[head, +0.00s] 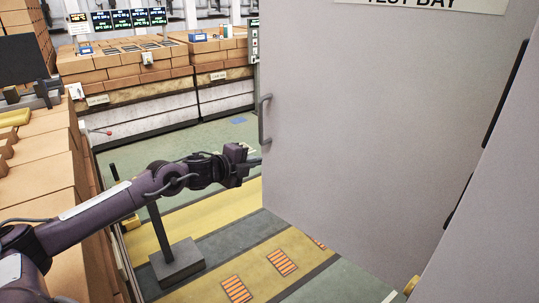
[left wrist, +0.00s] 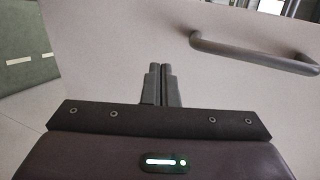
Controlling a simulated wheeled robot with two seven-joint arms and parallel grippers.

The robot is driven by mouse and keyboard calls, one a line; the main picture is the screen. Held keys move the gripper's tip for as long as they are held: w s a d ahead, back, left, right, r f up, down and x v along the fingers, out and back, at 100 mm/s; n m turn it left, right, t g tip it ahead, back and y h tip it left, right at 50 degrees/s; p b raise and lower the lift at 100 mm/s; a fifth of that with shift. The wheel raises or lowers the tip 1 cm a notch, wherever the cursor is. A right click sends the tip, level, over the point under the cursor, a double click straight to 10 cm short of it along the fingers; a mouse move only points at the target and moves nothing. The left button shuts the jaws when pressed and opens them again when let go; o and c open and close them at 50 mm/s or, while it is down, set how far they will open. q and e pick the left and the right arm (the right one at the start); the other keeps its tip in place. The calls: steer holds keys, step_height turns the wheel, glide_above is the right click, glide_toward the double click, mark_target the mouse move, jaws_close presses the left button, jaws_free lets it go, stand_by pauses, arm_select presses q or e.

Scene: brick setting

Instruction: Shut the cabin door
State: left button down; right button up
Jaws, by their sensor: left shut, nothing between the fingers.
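The cabin door (head: 370,130) is a large light grey panel on the right of the head view. It stands open, with dark hinges (head: 505,95) at its right side. A grey bar handle (head: 264,118) is on its left edge; the handle also shows at the upper right in the left wrist view (left wrist: 255,52). My left gripper (head: 257,161) is at the door's left edge, just below the handle. Its fingers (left wrist: 158,83) are shut and empty, pointing at the door panel (left wrist: 110,40). I cannot tell whether they touch it. My right gripper is not in view.
A post on a grey base (head: 177,262) stands on the yellow and grey floor below my left arm. Stacks of brown bricks (head: 125,62) line the left and back. Green floor (head: 150,155) is open behind the arm.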

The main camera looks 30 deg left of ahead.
mark_target(277, 154)
arm_select(q)
steer(key=x, duration=0.1)
steer(key=p+x, duration=0.1)
steer(key=x, duration=0.1)
steer(key=r+p+x, duration=0.1)
steer(key=x, duration=0.1)
steer(key=shift+w+d, duration=0.15)
steer(key=shift+w, duration=0.2)
steer(key=shift+w+d+f+p, duration=0.2)
steer(key=shift+w+p, duration=0.15)
steer(key=shift+w, duration=0.15)
steer(key=shift+a, duration=0.1)
